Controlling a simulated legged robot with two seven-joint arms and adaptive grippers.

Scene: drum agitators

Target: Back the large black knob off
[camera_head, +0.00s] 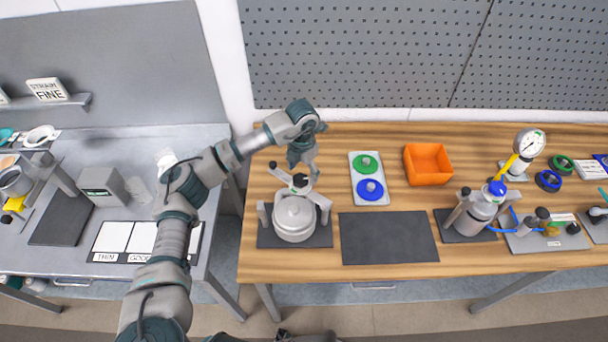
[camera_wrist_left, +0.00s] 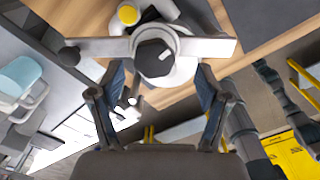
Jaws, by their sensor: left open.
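The large black knob (camera_head: 300,181) sits on top of a silver pot (camera_head: 294,217) with a crossbar held by side posts. My left gripper (camera_head: 304,165) is just behind and above the knob in the head view. In the left wrist view its fingers (camera_wrist_left: 160,78) are spread, one on each side of the knob in the picture. Contact cannot be told. My right gripper is not in view.
The pot stands on a dark mat (camera_head: 265,238) near the wooden table's left end. A tray with green and blue discs (camera_head: 370,177), an orange bin (camera_head: 428,164) and a gauge apparatus (camera_head: 480,212) stand to the right. A dark mat (camera_head: 388,238) lies empty.

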